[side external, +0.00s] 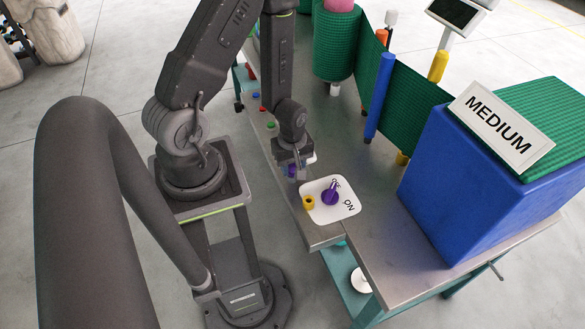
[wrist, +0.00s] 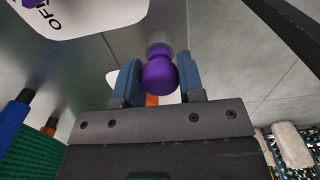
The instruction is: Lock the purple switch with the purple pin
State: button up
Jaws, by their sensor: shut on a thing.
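My gripper (side external: 293,173) is above the metal bench, left of and behind the white switch plate (side external: 347,207). It is shut on the purple pin (wrist: 160,76), whose round purple head shows between the blue finger pads in the wrist view. In the side view the pin (side external: 292,171) is a small purple patch, mostly hidden by the fingers. The purple switch (side external: 330,197) sits on the plate, its raised part beside the partly covered OFF label. A yellow ring-like holder (side external: 309,202) stands at the plate's left edge, apart from the gripper.
A blue block (side external: 450,190) with green netting and a MEDIUM sign (side external: 497,122) stands right of the plate. Green netting rolls (side external: 336,45) and a blue post (side external: 379,95) stand behind. Small coloured buttons (side external: 270,125) line the bench's left edge.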

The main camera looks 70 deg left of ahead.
grip_shut()
jog(key=shift+r, duration=0.85)
jog(key=shift+r, duration=1.8)
jog(key=shift+r, duration=2)
jog(key=d+f+m, duration=0.2)
jog(key=d+m, duration=0.4)
jog(key=d, duration=0.3)
jog(key=shift+w+d, duration=0.2)
jog(key=shift+w, duration=0.2)
